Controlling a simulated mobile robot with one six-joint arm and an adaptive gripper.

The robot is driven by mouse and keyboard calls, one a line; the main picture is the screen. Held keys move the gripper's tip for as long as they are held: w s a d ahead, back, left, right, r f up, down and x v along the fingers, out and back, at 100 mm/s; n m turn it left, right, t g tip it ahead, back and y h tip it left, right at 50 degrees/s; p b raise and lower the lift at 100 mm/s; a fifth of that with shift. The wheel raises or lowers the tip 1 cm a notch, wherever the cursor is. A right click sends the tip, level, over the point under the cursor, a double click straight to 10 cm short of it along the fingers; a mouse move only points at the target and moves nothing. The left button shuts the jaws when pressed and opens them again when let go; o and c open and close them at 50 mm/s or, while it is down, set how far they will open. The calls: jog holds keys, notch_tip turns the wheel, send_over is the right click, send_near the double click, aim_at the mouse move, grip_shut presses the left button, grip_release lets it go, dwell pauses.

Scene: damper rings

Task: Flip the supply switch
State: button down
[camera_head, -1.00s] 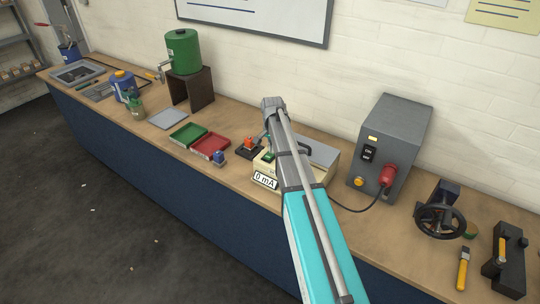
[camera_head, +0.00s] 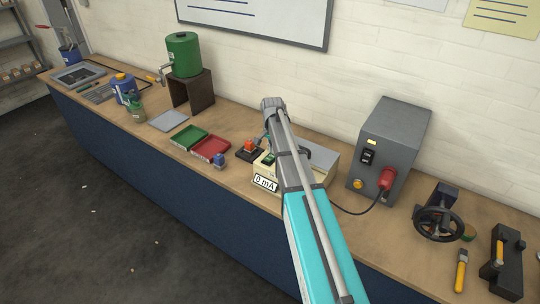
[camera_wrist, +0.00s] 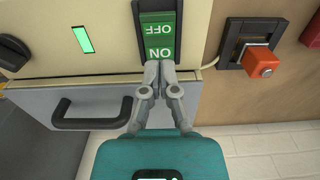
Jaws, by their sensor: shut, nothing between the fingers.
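A green rocker switch (camera_wrist: 158,37) marked ON and OFF sits in a dark frame on the cream panel in the wrist view. Its lettering is upside down there, with ON at the end nearest my gripper (camera_wrist: 153,67). My gripper is shut and empty, its fingertips at the ON end; I cannot tell if they touch. In the head view the green switch (camera_head: 268,158) is on the cream meter box (camera_head: 320,167), whose display (camera_head: 265,184) reads 0 mA. My arm hides part of this box and the fingertips.
An orange block on a dark base (camera_wrist: 262,62) stands beside the panel. A black handle (camera_wrist: 90,122) and green lit strip (camera_wrist: 82,39) are on the box. A grey cabinet (camera_head: 395,150) with a black switch (camera_head: 368,155) and red plug (camera_head: 387,178) stands right. Red tray (camera_head: 210,149) lies left.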

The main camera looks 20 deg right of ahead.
aim_at(272, 156)
jog(key=shift+r+p, duration=2.4)
jog(key=shift+r, duration=0.25)
jog(key=s+a+f+n+b, duration=0.1)
jog(key=s+a+n, duration=0.4)
jog(key=s, duration=0.7)
jog(key=s+a+f+n+b, duration=0.2)
jog(key=s+a+n, duration=0.3)
jog(key=s+a, duration=0.4)
jog(key=s, duration=0.4)
jog(key=shift+a+n, duration=0.15)
jog(key=shift+n, duration=0.25)
